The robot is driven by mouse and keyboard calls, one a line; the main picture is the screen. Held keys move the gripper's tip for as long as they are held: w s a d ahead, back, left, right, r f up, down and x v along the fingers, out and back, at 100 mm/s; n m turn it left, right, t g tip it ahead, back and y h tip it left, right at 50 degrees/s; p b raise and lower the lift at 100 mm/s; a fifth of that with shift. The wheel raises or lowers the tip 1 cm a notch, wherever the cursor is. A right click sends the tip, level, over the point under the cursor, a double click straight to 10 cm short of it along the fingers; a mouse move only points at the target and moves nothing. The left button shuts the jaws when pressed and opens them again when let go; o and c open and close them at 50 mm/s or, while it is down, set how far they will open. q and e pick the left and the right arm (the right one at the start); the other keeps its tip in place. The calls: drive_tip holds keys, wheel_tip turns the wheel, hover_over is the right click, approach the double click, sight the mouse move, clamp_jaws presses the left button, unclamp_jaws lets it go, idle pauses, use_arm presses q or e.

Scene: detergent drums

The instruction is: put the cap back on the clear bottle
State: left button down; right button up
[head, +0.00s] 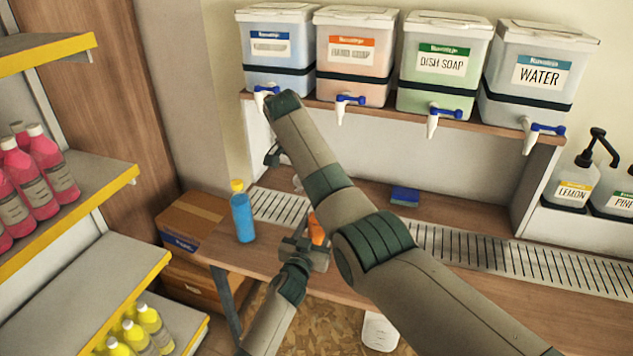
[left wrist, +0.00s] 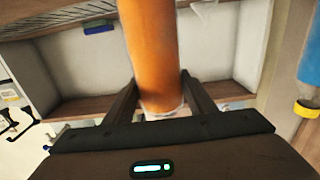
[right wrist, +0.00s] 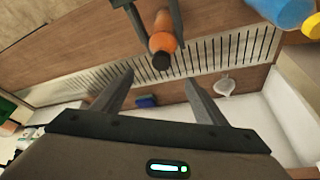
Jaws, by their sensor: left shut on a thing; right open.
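A bottle with orange contents (head: 316,231) stands over the front of the counter, mostly hidden by my arms in the head view. My left gripper (head: 303,252) is shut on it; the left wrist view shows its orange body (left wrist: 152,50) between the fingers, with a paler end near them. In the right wrist view the bottle (right wrist: 162,38) has a dark round top; I cannot tell whether this is a cap or an open mouth. My right gripper (right wrist: 158,98) is open and empty, apart from the bottle. No loose cap is clearly visible.
A blue bottle with a yellow cap (head: 242,215) stands on the counter's left end. A small whitish thing (right wrist: 223,86) and a blue sponge-like block (head: 405,196) lie behind the grate (head: 470,250). Several dispensers with taps, including one labelled water (head: 535,75), line the shelf above.

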drive_tip(key=shift+r, duration=0.15)
drive_tip(key=v, duration=1.1)
drive_tip(key=shift+a+r, duration=0.15)
drive_tip(key=shift+r, duration=0.15)
use_arm(q)
drive_tip(key=c, duration=0.7)
unclamp_jaws()
drive_tip(key=shift+s, duration=0.15)
drive_tip(key=shift+s+a, duration=0.25)
drive_tip(key=shift+s, duration=0.2)
drive_tip(key=v, duration=1.6)
drive_tip(key=shift+s+b, duration=0.1)
drive_tip(key=shift+b, duration=0.2)
use_arm(e)
drive_tip(key=shift+f, duration=0.3)
use_arm(q)
drive_tip(key=shift+d, duration=0.1)
